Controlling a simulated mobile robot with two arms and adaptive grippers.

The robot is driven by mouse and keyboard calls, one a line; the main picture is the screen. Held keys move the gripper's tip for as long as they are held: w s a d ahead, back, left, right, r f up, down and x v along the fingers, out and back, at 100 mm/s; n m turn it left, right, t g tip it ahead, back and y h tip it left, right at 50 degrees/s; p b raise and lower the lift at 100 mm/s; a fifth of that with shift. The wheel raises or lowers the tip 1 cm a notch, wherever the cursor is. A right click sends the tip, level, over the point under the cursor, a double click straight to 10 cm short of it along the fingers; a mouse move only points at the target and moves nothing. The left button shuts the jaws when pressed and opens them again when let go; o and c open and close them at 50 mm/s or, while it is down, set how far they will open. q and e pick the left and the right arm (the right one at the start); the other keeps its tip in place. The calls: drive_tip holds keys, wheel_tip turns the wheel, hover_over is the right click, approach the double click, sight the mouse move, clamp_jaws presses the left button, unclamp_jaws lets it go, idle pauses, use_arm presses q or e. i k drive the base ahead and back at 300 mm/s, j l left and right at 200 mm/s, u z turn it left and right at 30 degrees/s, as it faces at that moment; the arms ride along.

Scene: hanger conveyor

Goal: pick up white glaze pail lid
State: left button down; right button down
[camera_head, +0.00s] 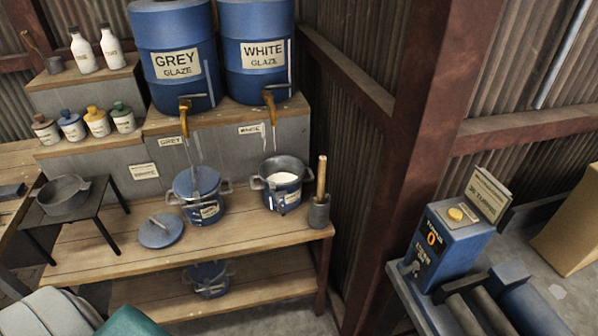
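A round blue lid (160,230) with a bar handle lies flat on the wooden bench, left of the pails. The white glaze pail (283,186) stands open under the white tap, with white glaze showing inside. The grey glaze pail (203,198) stands to its left with a blue lid (196,181) on top. Neither of my grippers shows in the head view.
Two blue barrels, grey (175,50) and white (256,50), stand above with taps over the pails. A pestle pot (319,212) stands at the bench's right end. A low black stand (70,205) holds a grey bowl (63,194). Another pail (206,279) sits below.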

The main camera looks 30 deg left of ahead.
sight(159, 230)
drive_tip(key=u, duration=2)
